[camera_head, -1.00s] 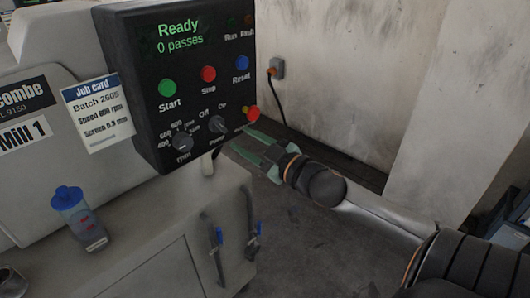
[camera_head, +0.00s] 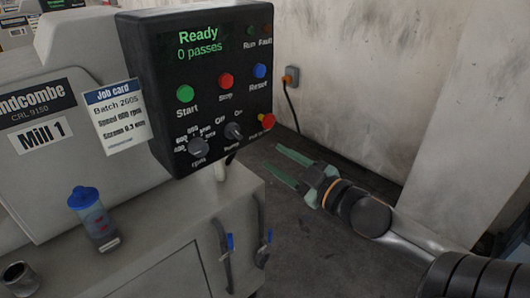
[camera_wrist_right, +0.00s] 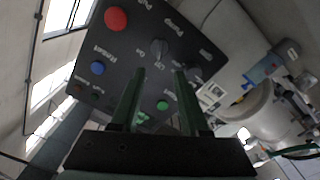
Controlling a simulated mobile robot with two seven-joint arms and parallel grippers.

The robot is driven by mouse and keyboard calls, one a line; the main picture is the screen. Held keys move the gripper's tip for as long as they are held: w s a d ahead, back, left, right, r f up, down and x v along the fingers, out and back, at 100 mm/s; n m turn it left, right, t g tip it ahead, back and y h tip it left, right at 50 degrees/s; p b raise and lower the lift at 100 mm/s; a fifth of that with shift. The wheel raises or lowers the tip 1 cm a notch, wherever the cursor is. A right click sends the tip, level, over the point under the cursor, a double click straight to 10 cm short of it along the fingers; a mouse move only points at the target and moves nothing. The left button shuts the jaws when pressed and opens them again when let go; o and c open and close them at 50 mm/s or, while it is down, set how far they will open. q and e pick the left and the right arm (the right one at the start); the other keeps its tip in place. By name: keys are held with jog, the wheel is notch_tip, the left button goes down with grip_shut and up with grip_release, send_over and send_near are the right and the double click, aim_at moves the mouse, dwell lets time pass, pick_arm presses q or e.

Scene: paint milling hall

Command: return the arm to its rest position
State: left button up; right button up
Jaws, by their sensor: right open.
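My right gripper (camera_head: 288,168) is open and empty, with its green fingers apart, to the lower right of the black control panel (camera_head: 150,70). A gap shows between the fingertips and the panel in the head view. In the right wrist view the two fingers (camera_wrist_right: 157,98) point toward the panel (camera_wrist_right: 125,55), which appears turned. The panel's screen reads "Ready" and "0 passes". My left gripper is in neither view.
The Mill 1 housing (camera_head: 40,180) carries a job card (camera_head: 116,117). A blue-capped bottle (camera_head: 93,219) and a metal cup (camera_head: 20,277) stand on its ledge. The floor between mill and wall is clear around my right gripper.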

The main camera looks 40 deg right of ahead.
jog(key=s+a+f+m+g+h+p, duration=0.1)
jog(key=s+a+f+m+g, duration=0.15)
jog(key=f, duration=0.85)
jog(key=s+a+f+m+g+p, duration=0.1)
jog(key=s+f+m+g+p, duration=0.15)
jog(key=f, duration=0.75)
jog(key=s+a+f+g+y, duration=0.1)
jog(key=s+a+f, duration=0.3)
jog(key=a+f, duration=0.2)
jog(key=s+a+f+g, duration=0.2)
jog(key=s+a+f, duration=0.3)
jog(key=a, duration=0.3)
jog(key=shift+a+f+g+y+p, duration=0.3)
jog(key=shift+a+f+y+p, duration=0.1)
jog(key=shift+p, duration=0.05)
jog(key=shift+s, duration=0.1)
